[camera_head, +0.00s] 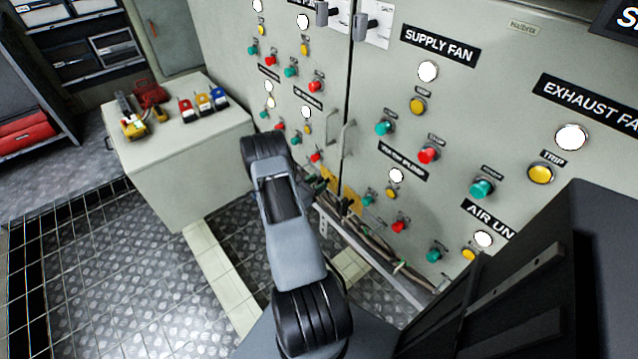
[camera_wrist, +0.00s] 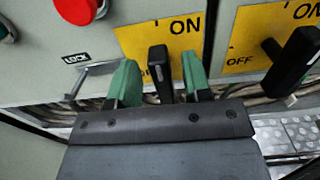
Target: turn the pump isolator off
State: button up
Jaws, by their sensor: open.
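In the wrist view, a black switch handle (camera_wrist: 160,72) stands on a yellow plate (camera_wrist: 134,42) marked ON, with an OFF mark partly covered. My gripper (camera_wrist: 160,84) is open, with one green finger on each side of this handle; contact cannot be told. A second black handle (camera_wrist: 290,62) sits tilted on another yellow plate (camera_wrist: 250,38) marked ON and OFF, to the right of my gripper. No pump name is readable beside either. In the head view, yellow plates (camera_head: 352,199) show low on the cabinet, and my arm hides the gripper.
The grey cabinet (camera_head: 375,85) carries several coloured buttons and lamps. Cables (camera_head: 375,243) run along its foot. In the wrist view, a red button (camera_wrist: 78,8) and a LOCK label (camera_wrist: 75,58) are at the left. A pale bench (camera_head: 190,165) with padlocks stands left; the floor (camera_head: 110,270) is clear.

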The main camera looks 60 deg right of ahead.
jog(key=shift+s+d, duration=0.2)
jog(key=shift+d, duration=0.4)
grip_shut()
